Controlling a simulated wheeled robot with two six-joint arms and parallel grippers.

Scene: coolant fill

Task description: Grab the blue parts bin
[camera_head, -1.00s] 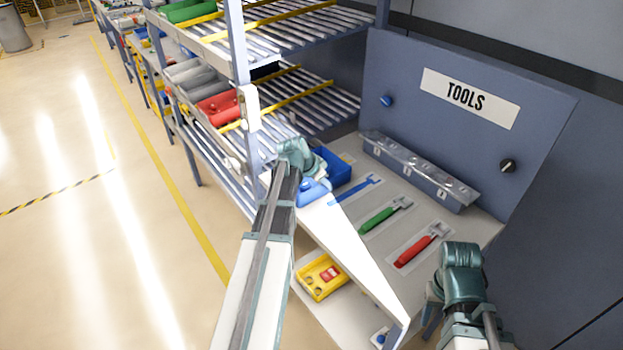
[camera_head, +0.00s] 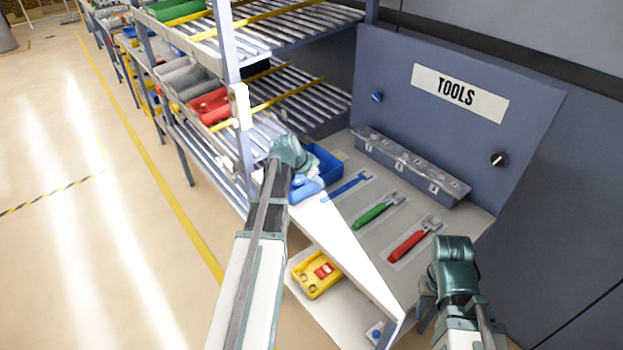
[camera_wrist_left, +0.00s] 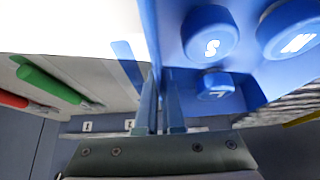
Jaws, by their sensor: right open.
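The blue parts bin (camera_head: 325,165) stands at the far left end of the tool bench, behind my left wrist. In the left wrist view the bin (camera_wrist_left: 178,45) is close up, with blue caps (camera_wrist_left: 210,32) marked with letters inside. My left gripper (camera_head: 299,176) is at its near wall. In the wrist view the two fingers of my left gripper (camera_wrist_left: 160,85) are close together with the bin's wall between them, so it looks shut on the wall. My right gripper (camera_head: 427,310) is open and empty at the lower right, mostly hidden by its wrist.
Blue, green (camera_head: 377,212) and red (camera_head: 414,240) tools lie on the bench beside the bin. A lidded grey box (camera_head: 410,165) stands against the TOOLS panel (camera_head: 455,90). A roller rack (camera_head: 240,110) with bins is on the left. A yellow bin (camera_head: 317,275) sits lower down.

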